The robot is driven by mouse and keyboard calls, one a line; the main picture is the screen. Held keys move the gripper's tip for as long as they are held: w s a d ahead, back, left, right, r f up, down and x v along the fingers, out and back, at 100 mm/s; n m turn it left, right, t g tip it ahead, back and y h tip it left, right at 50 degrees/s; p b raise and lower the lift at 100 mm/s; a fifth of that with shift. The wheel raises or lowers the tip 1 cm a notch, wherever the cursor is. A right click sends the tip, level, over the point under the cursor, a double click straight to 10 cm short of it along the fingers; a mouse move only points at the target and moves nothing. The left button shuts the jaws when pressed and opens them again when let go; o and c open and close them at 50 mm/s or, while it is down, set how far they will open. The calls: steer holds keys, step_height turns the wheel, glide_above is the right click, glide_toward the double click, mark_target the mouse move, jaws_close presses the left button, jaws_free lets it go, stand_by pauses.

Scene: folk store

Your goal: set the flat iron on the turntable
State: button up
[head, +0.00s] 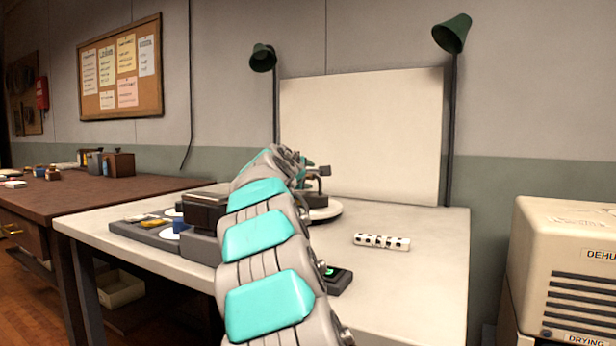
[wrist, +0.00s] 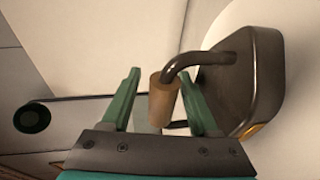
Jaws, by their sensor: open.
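The flat iron (wrist: 240,85) is a dark metal block with a curved metal handle and a tan wooden grip (wrist: 163,97). In the head view the iron (head: 317,200) appears to sit on the white round turntable (head: 334,210), partly behind my arm. The turntable also shows as a pale disc in the wrist view (wrist: 303,50). My gripper (wrist: 160,84) is open, with one green finger on each side of the wooden grip. Whether either finger touches the grip is unclear. In the head view my gripper (head: 308,171) is at the iron's handle, above the turntable.
A white backdrop (head: 365,130) stands behind the table, with green lamps (head: 452,34) on either side. A black-and-white patterned bar (head: 381,242) lies right of the turntable. A small dark device (head: 338,280) and a grey tray (head: 150,235) are nearby. The table's right front is clear.

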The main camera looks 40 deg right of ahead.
steer(key=v, duration=1.2)
